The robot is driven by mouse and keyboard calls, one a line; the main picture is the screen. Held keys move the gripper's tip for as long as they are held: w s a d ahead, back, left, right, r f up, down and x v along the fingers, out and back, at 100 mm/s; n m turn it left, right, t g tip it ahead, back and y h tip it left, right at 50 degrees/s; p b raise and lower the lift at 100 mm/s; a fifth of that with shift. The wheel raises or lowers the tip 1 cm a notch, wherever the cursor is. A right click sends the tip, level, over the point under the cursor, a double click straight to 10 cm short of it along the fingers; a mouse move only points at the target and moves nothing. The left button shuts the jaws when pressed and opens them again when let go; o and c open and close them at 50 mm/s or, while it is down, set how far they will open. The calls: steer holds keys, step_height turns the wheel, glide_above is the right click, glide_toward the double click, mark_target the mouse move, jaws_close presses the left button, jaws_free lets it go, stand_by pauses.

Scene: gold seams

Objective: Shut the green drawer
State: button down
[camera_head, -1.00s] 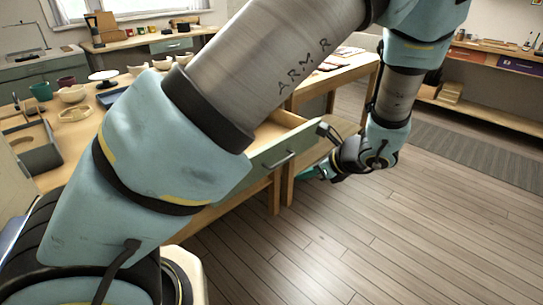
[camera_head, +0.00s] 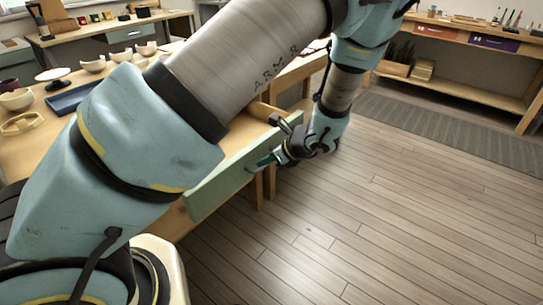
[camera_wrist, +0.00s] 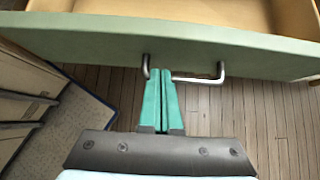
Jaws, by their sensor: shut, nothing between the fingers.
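The green drawer (camera_head: 222,180) is pulled out from the wooden workbench, and its front hangs out over the floor. In the wrist view the drawer front (camera_wrist: 230,42) crosses the top, with the bare wooden inside showing behind it. Its metal bar handle (camera_wrist: 200,80) is on the face. My gripper (camera_head: 262,161) is in front of the drawer, its teal fingers shut with nothing between them. In the wrist view the fingertips (camera_wrist: 161,72) overlap the left part of the handle, close to the front; I cannot tell whether they touch.
The benchtop (camera_head: 25,150) holds bowls and a blue tray (camera_head: 75,97). My arm hides much of the bench. The wooden floor (camera_head: 400,220) in front of the drawer is clear. A shelf bench (camera_head: 450,95) with other drawers stands at the back right.

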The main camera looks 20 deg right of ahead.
mark_target(251, 167)
steer(key=shift+x, duration=1.95)
steer(key=shift+w+a, duration=0.15)
steer(key=shift+w, duration=0.1)
steer(key=w+a+b, duration=0.1)
steer(key=w+a, duration=0.3)
steer(key=w, duration=0.3)
steer(key=w+a+b, duration=0.1)
steer(key=w+a, duration=0.2)
steer(key=w, duration=0.4)
steer(key=w+a+b, duration=0.1)
steer(key=w+a, duration=0.3)
steer(key=w, duration=0.3)
steer(key=shift+a, duration=0.35)
steer(key=shift+w+a, duration=0.2)
steer(key=shift+w, duration=0.05)
